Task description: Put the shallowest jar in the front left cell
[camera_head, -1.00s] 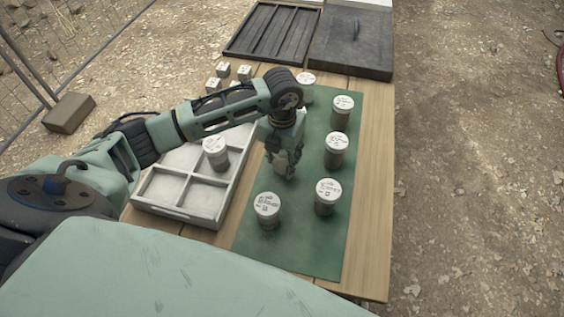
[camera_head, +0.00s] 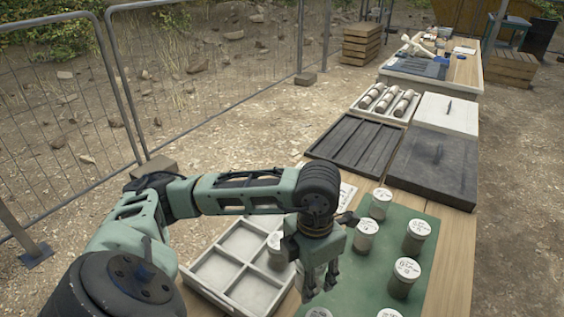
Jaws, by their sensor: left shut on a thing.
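Grey jars with white, written lids stand on a green mat (camera_head: 340,292): one at the back (camera_head: 380,205), one nearer the gripper (camera_head: 365,238), and others at right (camera_head: 416,236) (camera_head: 403,280). Two more lids are cut by the bottom edge. The lid writing is too small to read, so I cannot tell which jar is shallowest. My left gripper (camera_head: 320,284) points down over the mat's left side, shut on a jar that its fingers mostly hide. The pale divided tray (camera_head: 216,270) is left of it, with a jar (camera_head: 277,248) in a right-hand cell, partly hidden. My right gripper is out of view.
Behind the mat lie a dark slatted tray (camera_head: 357,150) and a dark lidded box (camera_head: 433,163). Farther back are a tray of cylinders (camera_head: 388,100) and a pale panel (camera_head: 448,113). The tray's visible left cells are empty. A wire fence (camera_head: 65,110) runs at left.

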